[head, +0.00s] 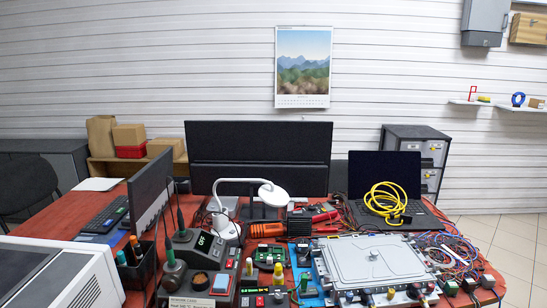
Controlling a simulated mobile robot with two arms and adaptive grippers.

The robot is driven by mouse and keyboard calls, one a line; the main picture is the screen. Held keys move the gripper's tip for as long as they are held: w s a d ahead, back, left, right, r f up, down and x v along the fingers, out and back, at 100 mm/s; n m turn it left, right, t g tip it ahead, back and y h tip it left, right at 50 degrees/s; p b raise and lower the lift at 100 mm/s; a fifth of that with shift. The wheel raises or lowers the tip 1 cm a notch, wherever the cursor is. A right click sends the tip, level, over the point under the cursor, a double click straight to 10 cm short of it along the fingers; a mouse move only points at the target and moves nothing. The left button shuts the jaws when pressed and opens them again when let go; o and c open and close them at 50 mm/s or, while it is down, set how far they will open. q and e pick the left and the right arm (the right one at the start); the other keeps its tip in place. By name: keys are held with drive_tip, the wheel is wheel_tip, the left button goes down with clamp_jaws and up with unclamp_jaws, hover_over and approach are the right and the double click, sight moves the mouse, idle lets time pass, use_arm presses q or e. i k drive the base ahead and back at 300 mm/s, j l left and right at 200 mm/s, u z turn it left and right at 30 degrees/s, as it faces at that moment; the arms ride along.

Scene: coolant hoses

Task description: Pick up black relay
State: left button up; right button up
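Several small dark blocks that look like relays stand in a row at the right front of the table: one block (451,287), a second block (470,284) and a third block (488,281). Coloured wires lie right behind them. I cannot tell at this size which of them is the black relay. A larger black ribbed block (299,223) sits farther back, left of the laptop. Neither of my grippers shows in the head view.
A white lidded unit (372,260) fills the front right of the red table (335,228). A soldering station (200,260), a desk lamp (268,194), a green circuit board (270,256) and a laptop (384,176) with a yellow cable (386,200) crowd the rest. Little table is bare.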

sight(468, 284)
drive_tip(key=z, duration=1.35)
